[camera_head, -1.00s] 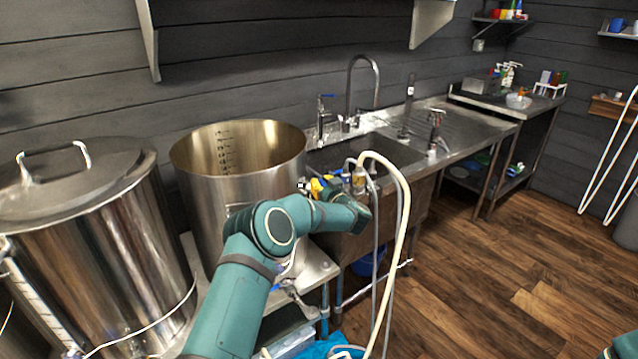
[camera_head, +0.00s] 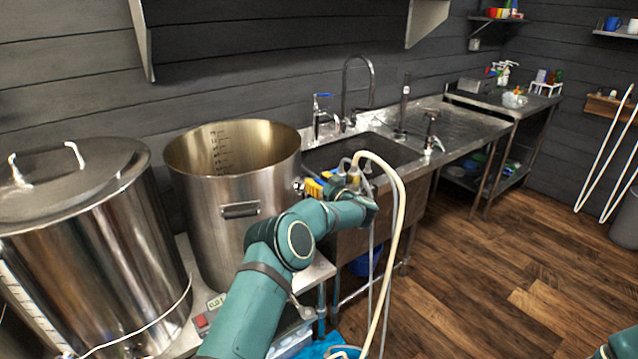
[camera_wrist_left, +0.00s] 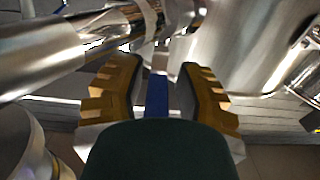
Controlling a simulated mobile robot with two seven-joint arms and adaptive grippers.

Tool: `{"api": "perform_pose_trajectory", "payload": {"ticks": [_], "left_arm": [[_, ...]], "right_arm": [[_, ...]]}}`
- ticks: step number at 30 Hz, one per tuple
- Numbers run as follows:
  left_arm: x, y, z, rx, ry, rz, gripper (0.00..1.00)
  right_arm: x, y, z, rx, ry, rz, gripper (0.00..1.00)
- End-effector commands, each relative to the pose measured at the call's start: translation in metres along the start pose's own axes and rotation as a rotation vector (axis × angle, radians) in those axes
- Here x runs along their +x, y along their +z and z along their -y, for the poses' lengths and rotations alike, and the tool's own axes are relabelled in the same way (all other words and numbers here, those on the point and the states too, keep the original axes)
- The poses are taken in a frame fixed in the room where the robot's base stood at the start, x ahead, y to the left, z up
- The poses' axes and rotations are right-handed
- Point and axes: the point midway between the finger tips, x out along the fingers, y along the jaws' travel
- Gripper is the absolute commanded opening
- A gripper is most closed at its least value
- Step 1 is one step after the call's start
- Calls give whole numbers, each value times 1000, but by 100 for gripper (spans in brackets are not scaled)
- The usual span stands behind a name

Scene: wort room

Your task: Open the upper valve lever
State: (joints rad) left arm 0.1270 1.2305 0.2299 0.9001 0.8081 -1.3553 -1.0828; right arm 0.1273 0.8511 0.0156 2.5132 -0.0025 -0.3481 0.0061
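In the left wrist view a narrow blue lever (camera_wrist_left: 157,94) stands between the two yellow-brown fingers of my left gripper (camera_wrist_left: 158,82). Dark gaps show on both sides of it, so the fingers are open around it and apart from it. The lever's lower part is hidden by the dark gripper body. In the head view my left gripper (camera_head: 318,189) is at the right side of the open steel pot (camera_head: 232,205), beside a metal valve fitting (camera_head: 299,187). My arm and gripper hide most of the valve there. My right gripper is out of view.
Pale and grey hoses (camera_head: 402,215) hang close to the right of my left wrist. A lidded steel kettle (camera_head: 95,260) stands left of the pot.

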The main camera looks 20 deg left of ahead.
Motion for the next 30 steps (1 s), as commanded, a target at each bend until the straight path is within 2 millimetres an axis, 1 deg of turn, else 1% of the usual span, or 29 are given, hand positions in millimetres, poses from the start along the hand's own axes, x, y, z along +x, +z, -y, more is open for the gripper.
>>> {"api": "perform_pose_trajectory", "payload": {"ticks": [9,13,17,24,27,30], "left_arm": [[-1,1,-1,1,2,2,48],[-1,-6,-1,-1,2,1,48],[-1,-25,-1,-2,2,0,48],[0,-70,0,-3,2,0,48],[0,-84,0,-2,1,0,48],[0,-93,0,0,0,1,48]], "right_arm": [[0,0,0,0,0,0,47],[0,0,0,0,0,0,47],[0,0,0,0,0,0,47],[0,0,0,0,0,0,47],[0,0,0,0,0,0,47],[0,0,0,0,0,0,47]]}}
